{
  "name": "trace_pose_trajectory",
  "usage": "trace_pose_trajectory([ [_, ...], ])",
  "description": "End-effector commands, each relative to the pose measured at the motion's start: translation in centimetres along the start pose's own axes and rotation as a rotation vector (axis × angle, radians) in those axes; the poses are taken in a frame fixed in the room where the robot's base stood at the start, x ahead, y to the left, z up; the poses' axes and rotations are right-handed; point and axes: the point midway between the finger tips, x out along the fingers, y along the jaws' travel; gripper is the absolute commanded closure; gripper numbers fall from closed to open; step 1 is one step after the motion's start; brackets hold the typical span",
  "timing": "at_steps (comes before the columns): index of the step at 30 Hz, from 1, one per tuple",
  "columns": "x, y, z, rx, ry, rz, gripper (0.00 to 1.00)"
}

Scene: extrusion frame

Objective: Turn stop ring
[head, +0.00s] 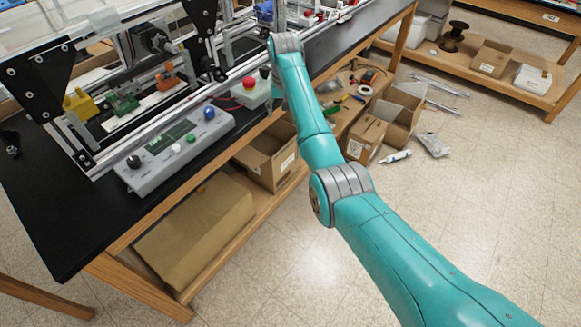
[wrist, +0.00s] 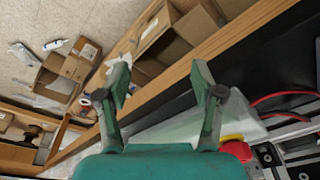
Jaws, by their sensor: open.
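A red stop button (head: 249,82) sits on a small pale box (head: 252,95) near the front edge of the black bench, beside my arm. In the wrist view a red round part (wrist: 238,150) with a yellow part (wrist: 232,137) shows at the lower right, partly cut off by my gripper body; it looks like the same button. I cannot make out a separate ring. My gripper (wrist: 161,76) is open and empty, its fingers apart over the bench edge, with the red part to the right of and behind the fingertips. In the head view my arm hides the gripper.
A control panel (head: 180,148) with knobs and a green display lies left of the button box. The extrusion frame (head: 100,155) stands behind it. Red cables (wrist: 280,97) run near the red part.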

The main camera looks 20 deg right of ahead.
Motion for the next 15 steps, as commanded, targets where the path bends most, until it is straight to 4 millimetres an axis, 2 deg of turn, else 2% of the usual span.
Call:
trace_pose_trajectory([
  [3, 2.1, 0.1, 0.8, -0.002, 0.016, -0.002, 0.33],
  [15, 8.3, 0.5, 3.4, -0.011, 0.084, -0.011, 0.33],
])
